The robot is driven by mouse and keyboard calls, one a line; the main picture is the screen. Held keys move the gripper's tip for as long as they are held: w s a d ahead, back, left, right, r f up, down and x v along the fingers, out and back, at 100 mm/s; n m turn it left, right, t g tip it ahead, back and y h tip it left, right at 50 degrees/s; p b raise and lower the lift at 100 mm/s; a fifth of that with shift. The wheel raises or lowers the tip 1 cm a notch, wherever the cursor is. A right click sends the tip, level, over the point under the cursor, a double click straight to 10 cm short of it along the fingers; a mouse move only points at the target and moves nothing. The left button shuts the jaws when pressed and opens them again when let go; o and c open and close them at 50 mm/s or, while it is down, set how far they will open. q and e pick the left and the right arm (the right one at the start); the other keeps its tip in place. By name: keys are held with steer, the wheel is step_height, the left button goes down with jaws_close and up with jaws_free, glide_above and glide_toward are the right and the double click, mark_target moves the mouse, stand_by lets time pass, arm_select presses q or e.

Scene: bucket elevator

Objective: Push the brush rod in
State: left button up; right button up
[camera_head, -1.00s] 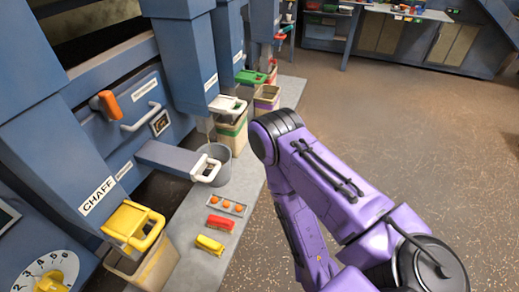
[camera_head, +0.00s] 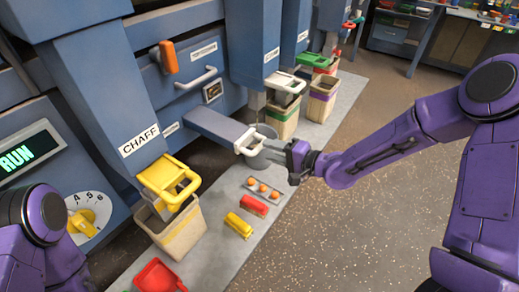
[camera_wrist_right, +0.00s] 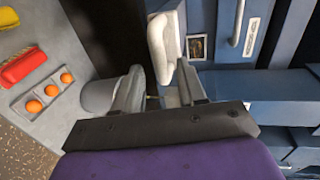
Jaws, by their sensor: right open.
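I cannot tell for sure which part is the brush rod. An orange handle (camera_head: 168,57) sticks out of the blue cabinet beside a pale bar handle (camera_head: 196,77). A white loop handle (camera_head: 250,141) sits at the end of a blue-grey arm-like chute (camera_head: 213,124) over a grey bucket (camera_head: 262,156). My right gripper (camera_head: 279,148) is open just right of the white handle. In the right wrist view, the white handle (camera_wrist_right: 162,45) lies ahead of the open fingers (camera_wrist_right: 160,92), seemingly not between them. My left gripper is out of view.
A yellow handle (camera_head: 170,178) hangs on the CHAFF chute over a beige bin (camera_head: 178,228). Open floor lies to the right.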

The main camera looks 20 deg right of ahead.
mark_target(259, 145)
steer(key=x, duration=0.5)
steer(key=shift+c, duration=0.3)
jaws_close()
